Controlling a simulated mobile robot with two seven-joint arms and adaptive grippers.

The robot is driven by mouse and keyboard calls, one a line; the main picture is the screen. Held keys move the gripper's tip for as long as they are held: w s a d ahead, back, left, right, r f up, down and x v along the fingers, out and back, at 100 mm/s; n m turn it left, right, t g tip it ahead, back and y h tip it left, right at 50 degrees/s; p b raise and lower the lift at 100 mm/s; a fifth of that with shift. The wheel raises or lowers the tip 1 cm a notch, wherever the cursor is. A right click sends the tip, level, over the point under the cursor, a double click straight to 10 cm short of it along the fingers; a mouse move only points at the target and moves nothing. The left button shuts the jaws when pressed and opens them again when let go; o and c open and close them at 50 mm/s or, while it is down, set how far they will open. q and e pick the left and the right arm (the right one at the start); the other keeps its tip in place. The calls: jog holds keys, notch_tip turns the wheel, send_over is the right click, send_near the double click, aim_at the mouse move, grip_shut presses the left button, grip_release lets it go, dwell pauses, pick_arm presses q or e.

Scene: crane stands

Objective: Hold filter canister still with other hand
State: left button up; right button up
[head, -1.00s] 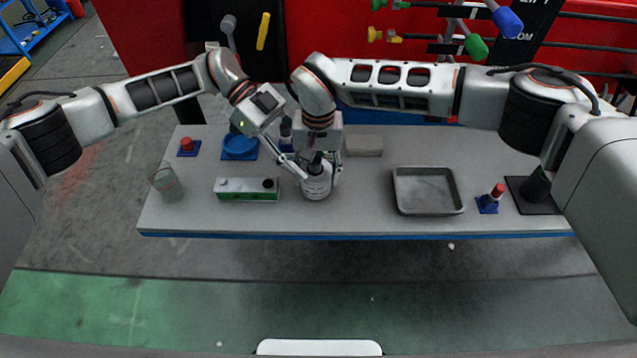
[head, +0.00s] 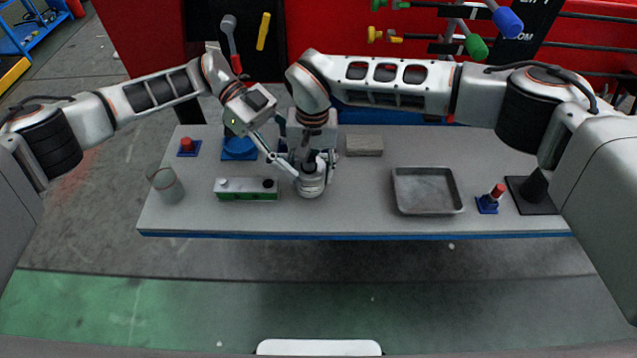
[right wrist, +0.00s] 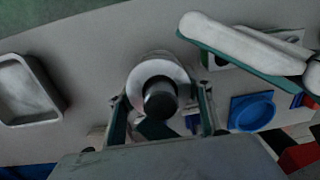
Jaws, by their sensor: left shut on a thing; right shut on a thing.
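The filter canister (head: 311,188) is a pale cylinder with a dark top, upright at the middle of the table in the head view. In the right wrist view the canister (right wrist: 158,68) shows from above, with its black round top. My right gripper (head: 316,168) comes down from above, its fingers on both sides of the canister, shut on it. My left gripper (head: 292,168) reaches in from the left, its fingertips at the canister's upper left side, shut on it. The exact contact of the left fingertips is partly hidden.
A green-and-white box (head: 232,196) lies left of the canister, a clear cup (head: 167,186) farther left. A blue round dish (head: 239,149) and grey block (head: 364,146) are behind. A metal tray (head: 402,212) stands right. The table's front is clear.

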aim_at(323, 184)
pick_arm(q)
jog(key=w+r, duration=0.3)
jog(key=r, duration=0.4)
jog(key=shift+w+a+t+h, duration=0.3)
jog(key=shift+t, duration=0.1)
pick_arm(e)
jog(key=shift+g+h, duration=0.3)
jog(key=d+f, duration=0.1)
jog(key=s+d+f, duration=0.1)
jog(key=d+f, duration=0.1)
jog(key=shift+a+r, duration=0.1)
pick_arm(q)
jog(key=a+f, duration=0.3)
jog(key=a, duration=0.2)
jog(key=shift+w+a+f+g, duration=0.15)
jog(key=shift+w+g, duration=0.15)
jog(key=shift+g, duration=0.1)
pick_arm(e)
jog(key=shift+a, duration=0.15)
jog(key=o, duration=1.4)
jog(key=shift+a, duration=0.1)
pick_arm(q)
jog(key=shift+f, duration=0.1)
pick_arm(e)
jog(key=shift+r, duration=0.1)
jog(key=shift+r, duration=0.1)
